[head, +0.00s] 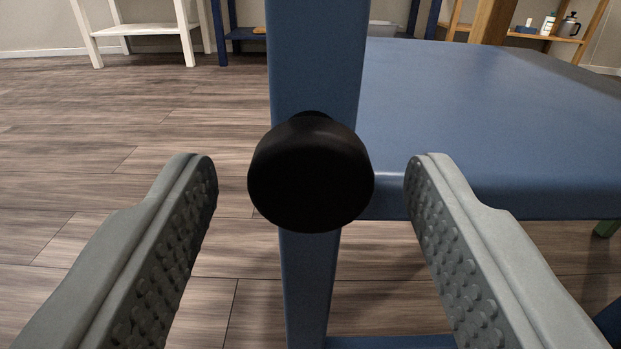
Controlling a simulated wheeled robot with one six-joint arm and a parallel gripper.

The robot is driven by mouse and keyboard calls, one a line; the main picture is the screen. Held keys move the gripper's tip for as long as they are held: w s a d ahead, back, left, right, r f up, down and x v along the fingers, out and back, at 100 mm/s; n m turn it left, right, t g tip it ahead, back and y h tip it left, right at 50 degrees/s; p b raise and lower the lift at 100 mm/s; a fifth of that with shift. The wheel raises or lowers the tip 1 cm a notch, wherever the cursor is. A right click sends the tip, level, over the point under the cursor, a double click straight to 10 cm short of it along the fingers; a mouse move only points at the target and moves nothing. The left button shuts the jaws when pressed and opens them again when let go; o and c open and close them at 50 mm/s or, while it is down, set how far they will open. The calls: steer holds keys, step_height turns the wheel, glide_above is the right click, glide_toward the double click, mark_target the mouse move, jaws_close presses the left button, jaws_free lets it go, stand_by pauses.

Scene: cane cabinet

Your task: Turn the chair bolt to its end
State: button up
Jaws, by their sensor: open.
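The chair bolt (311,175) is a round black knob on the blue upright post of the chair (318,60), in the middle of the head view. Its round face points toward me. My gripper (311,172) is open, with one grey, studded finger left of the bolt and the other right of it. A clear gap shows between each finger and the bolt, and neither touches it. The chair's blue seat (480,120) extends to the right behind the post. The bolt's shank is mostly hidden behind its head.
A blue lower rail (390,342) crosses below the seat at the bottom. A white stand (140,30) is at the back left. A wooden shelf (560,38) with a dark pot and a white bottle is at the back right. Wooden floor (120,130) lies clear on the left.

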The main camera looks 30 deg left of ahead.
steer(key=c, duration=1)
steer(key=shift+o, duration=0.2)
steer(key=shift+m, duration=0.3)
steer(key=m, duration=0.4)
steer(key=shift+m, duration=0.3)
steer(key=m, duration=0.5)
steer(key=shift+m, duration=0.3)
steer(key=m, duration=1)
steer(key=shift+m, duration=0.4)
